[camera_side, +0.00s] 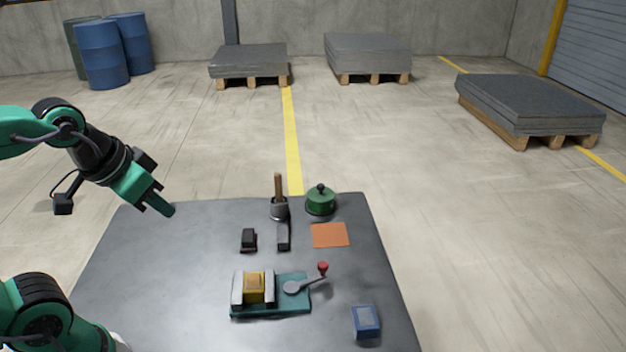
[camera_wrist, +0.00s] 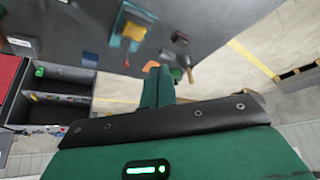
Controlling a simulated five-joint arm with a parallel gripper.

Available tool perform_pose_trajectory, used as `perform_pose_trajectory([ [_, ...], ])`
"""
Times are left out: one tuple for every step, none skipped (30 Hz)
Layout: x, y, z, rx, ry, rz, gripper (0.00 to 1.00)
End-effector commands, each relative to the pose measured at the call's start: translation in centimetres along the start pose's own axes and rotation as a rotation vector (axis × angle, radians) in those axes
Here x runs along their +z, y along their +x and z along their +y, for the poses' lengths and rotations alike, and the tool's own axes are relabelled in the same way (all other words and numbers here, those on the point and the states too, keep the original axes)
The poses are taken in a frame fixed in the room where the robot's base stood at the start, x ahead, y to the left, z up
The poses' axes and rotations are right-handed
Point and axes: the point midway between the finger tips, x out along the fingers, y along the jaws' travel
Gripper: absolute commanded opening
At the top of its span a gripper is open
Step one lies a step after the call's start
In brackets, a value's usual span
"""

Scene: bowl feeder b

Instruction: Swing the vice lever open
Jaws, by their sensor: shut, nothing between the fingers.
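The vice has a teal base (camera_side: 292,307) and grey jaws, with a yellow block (camera_side: 254,288) between the jaws. Its grey lever (camera_side: 310,282) runs from a round pivot up and right to a red knob (camera_side: 322,267). The vice also shows at the top of the wrist view (camera_wrist: 121,22), with its lever hard to make out. My gripper (camera_side: 168,210) is shut and empty, raised above the left back part of the table, well left of and behind the vice. Its closed fingers show in the wrist view (camera_wrist: 157,75), apart from the vice.
On the dark table (camera_side: 170,280) are a blue box (camera_side: 365,321), an orange mat (camera_side: 330,235), a green lidded pot (camera_side: 320,201), a wooden-handled tool in a grey holder (camera_side: 279,208) and a small black block (camera_side: 248,239). The table's left part is clear.

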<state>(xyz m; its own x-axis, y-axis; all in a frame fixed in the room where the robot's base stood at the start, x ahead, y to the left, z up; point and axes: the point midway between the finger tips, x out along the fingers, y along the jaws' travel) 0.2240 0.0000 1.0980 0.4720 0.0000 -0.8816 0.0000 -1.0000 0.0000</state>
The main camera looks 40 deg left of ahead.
Motion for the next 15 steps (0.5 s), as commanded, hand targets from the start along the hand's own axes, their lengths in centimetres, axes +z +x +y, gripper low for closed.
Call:
perform_pose_trajectory([
  [-0.01, 0.00, 0.00, 0.000, 0.000, 0.000, 0.00],
  [-0.01, 0.00, 0.00, 0.000, 0.000, 0.000, 0.00],
  [-0.01, 0.00, 0.00, 0.000, 0.000, 0.000, 0.00],
  [-0.01, 0.00, 0.00, 0.000, 0.000, 0.000, 0.00],
  [-0.01, 0.00, 0.00, 0.000, 0.000, 0.000, 0.00],
  [-0.01, 0.00, 0.00, 0.000, 0.000, 0.000, 0.00],
  [-0.01, 0.00, 0.00, 0.000, 0.000, 0.000, 0.00],
  [-0.01, 0.00, 0.00, 0.000, 0.000, 0.000, 0.00],
  [-0.01, 0.00, 0.00, 0.000, 0.000, 0.000, 0.00],
  [-0.01, 0.00, 0.00, 0.000, 0.000, 0.000, 0.00],
  [-0.01, 0.00, 0.00, 0.000, 0.000, 0.000, 0.00],
  [-0.01, 0.00, 0.00, 0.000, 0.000, 0.000, 0.02],
  [-0.01, 0.00, 0.00, 0.000, 0.000, 0.000, 0.08],
  [-0.03, 0.00, 0.00, 0.000, -0.001, 0.000, 0.14],
  [-0.07, 0.00, 0.01, 0.000, -0.002, -0.001, 0.22],
])
